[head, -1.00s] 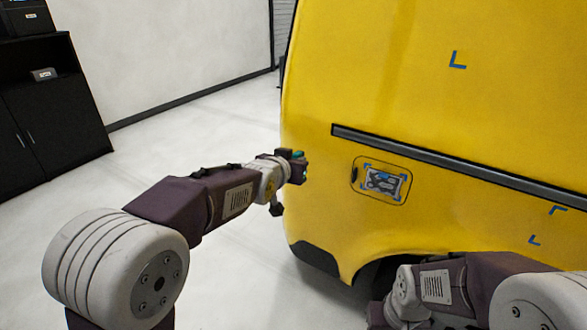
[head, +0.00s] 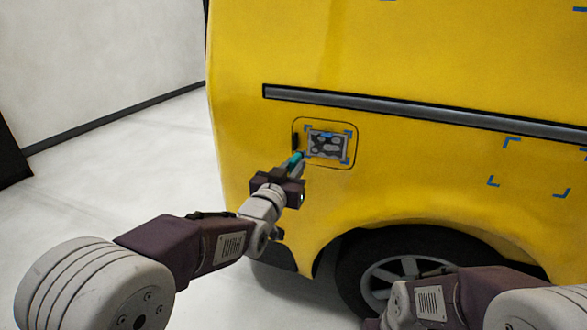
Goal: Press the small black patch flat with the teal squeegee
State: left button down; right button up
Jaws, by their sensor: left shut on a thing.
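The small black patch (head: 326,145), dark with grey blotches, sits on the fuel-flap panel of the yellow van, framed by blue corner marks. My left gripper (head: 287,177) is shut on the teal squeegee (head: 295,160). The squeegee points up toward the lower left corner of the patch. I cannot tell whether its tip touches the van. My right arm shows at the lower right, but its gripper is not in view.
The yellow van (head: 420,180) fills the right side. A black trim strip (head: 400,106) runs above the flap, and a wheel (head: 400,270) sits below. More blue corner marks (head: 510,145) are to the right. The floor at left is clear.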

pick_arm(q)
jog(key=p+x, duration=0.2)
jog(key=x, duration=0.3)
jog(key=shift+w+d+r+p, duration=0.1)
jog(key=shift+w+p, duration=0.2)
jog(key=shift+p, duration=0.05)
jog(key=shift+w+d, duration=0.15)
jog(key=shift+w, duration=0.25)
jog(key=shift+w+d+p, duration=0.2)
jog(key=shift+w+p, duration=0.15)
jog(key=shift+w, duration=0.35)
jog(key=shift+d, duration=0.1)
jog(key=shift+s+d, duration=0.2)
jog(key=shift+d, duration=0.25)
jog(key=shift+s+d, duration=0.2)
jog(key=shift+d, duration=0.25)
jog(key=shift+d, duration=0.1)
jog(key=shift+s+d, duration=0.15)
jog(key=shift+d, duration=0.35)
jog(key=shift+s+d, duration=0.15)
jog(key=shift+d, duration=0.35)
jog(key=shift+d, duration=0.1)
